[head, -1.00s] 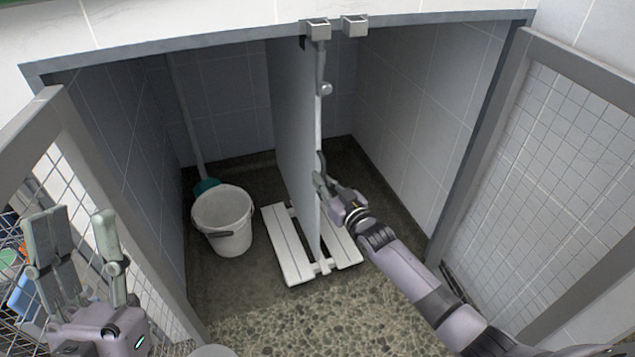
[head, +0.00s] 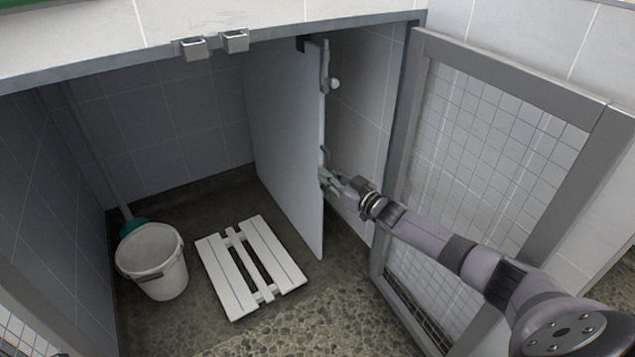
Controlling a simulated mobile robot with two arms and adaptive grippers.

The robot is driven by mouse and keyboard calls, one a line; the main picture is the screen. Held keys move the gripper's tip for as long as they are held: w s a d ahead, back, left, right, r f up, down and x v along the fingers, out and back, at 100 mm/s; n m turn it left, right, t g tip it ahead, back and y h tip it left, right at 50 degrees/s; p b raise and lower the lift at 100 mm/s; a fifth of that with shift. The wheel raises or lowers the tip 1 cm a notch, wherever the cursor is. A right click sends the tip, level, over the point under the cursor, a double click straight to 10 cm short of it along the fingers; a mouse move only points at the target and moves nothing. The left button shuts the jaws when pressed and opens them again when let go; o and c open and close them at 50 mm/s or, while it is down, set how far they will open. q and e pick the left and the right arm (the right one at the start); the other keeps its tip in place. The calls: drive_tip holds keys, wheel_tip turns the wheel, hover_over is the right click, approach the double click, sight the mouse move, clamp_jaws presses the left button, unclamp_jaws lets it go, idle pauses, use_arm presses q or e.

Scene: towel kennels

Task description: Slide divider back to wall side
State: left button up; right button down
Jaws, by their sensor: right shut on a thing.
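The divider (head: 287,150) is a tall grey panel standing upright inside the kennel, close to the right tiled wall (head: 362,95). A narrow gap shows between them. Its front edge carries a handle and a round knob (head: 334,84). My right gripper (head: 327,178) is shut on the divider's front edge, at the lower handle; the fingers are small and partly hidden there. My left gripper is out of view.
A white slatted board (head: 285,266) lies on the floor left of the divider. A white bucket (head: 166,284) and a green-headed pole (head: 131,228) stand further left. An open mesh door (head: 490,150) is at right. Two metal brackets (head: 235,40) sit on the top rail.

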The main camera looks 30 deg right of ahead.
drive_tip(key=shift+d, duration=0.25)
drive_tip(key=shift+r, duration=0.1)
drive_tip(key=c, duration=1.7)
unclamp_jaws()
drive_tip(key=shift+d, duration=0.1)
drive_tip(key=shift+a, duration=0.2)
